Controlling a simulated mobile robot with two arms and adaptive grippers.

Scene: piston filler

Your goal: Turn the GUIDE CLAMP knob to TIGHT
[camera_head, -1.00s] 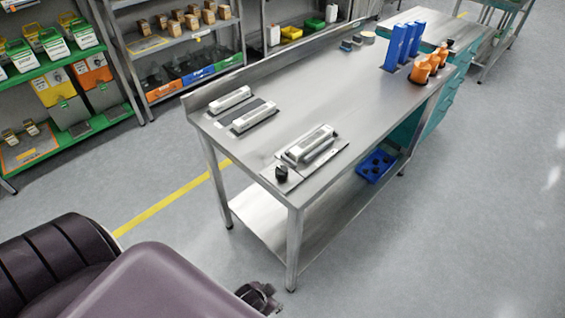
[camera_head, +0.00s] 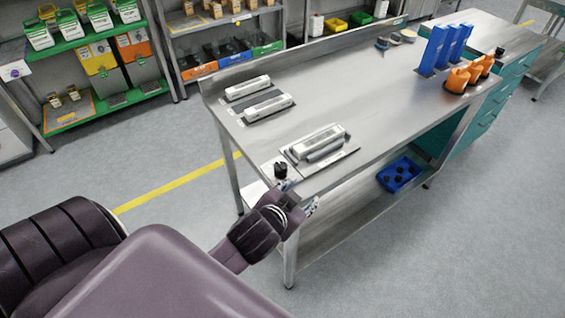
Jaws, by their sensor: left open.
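My left gripper (camera_head: 299,195) is open and empty at the bench's front edge, just below and right of the knob in the picture. It appears apart from the knob. My right gripper is not in view.
Two silver bars (camera_head: 247,88) lie on a dark mat at the back left of the bench. Blue upright holders (camera_head: 434,50) and orange parts (camera_head: 457,80) stand at the right. A blue bin (camera_head: 400,174) sits on the lower shelf. The bench's middle is clear.

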